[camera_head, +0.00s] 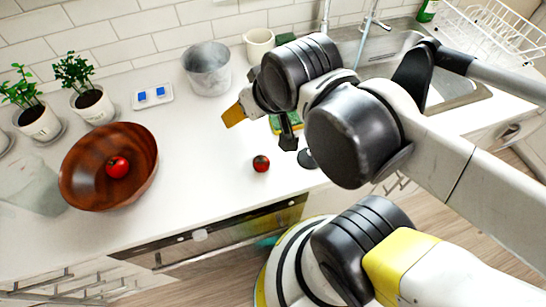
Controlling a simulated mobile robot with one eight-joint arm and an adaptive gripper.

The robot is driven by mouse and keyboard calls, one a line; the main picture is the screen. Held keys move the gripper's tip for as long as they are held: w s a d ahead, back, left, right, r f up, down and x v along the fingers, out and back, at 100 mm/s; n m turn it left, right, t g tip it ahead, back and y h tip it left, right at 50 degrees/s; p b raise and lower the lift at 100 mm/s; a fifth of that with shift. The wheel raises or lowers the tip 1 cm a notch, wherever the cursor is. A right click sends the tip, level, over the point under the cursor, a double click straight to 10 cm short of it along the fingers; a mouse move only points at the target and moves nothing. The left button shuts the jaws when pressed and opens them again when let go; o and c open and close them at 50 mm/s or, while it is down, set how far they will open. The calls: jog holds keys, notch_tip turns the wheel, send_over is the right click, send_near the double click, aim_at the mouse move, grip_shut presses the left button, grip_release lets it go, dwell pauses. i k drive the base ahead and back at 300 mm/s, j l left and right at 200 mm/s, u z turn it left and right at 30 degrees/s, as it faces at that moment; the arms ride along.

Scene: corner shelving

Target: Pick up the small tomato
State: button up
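A small dark red, round tomato (261,163) sits on the white counter, near its front edge. Another bright red round fruit (117,167) lies inside the brown wooden bowl (82,184); I cannot tell whether it is a tomato or an apple. My gripper (289,142) is above the counter, up and to the right of the small tomato in the picture and apart from it. Its black finger parts point down. The arm hides much of it, so its opening does not show clearly.
A grey metal pot (207,72) and a cream cup (258,46) stand at the back. Two potted plants (92,102) are at the left. A sink (398,45) and a dish rack (490,35) are at the right. Counter between bowl and tomato is clear.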

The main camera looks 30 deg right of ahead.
aim_at(261, 163)
jog(key=z, duration=1.6)
jog(key=k+j+u, duration=0.35)
jog(key=j+u, duration=0.15)
jog(key=j, duration=0.25)
jog(key=k+j+u, duration=0.25)
jog(key=j, duration=0.15)
jog(key=j+u, duration=0.25)
jog(key=j, duration=0.15)
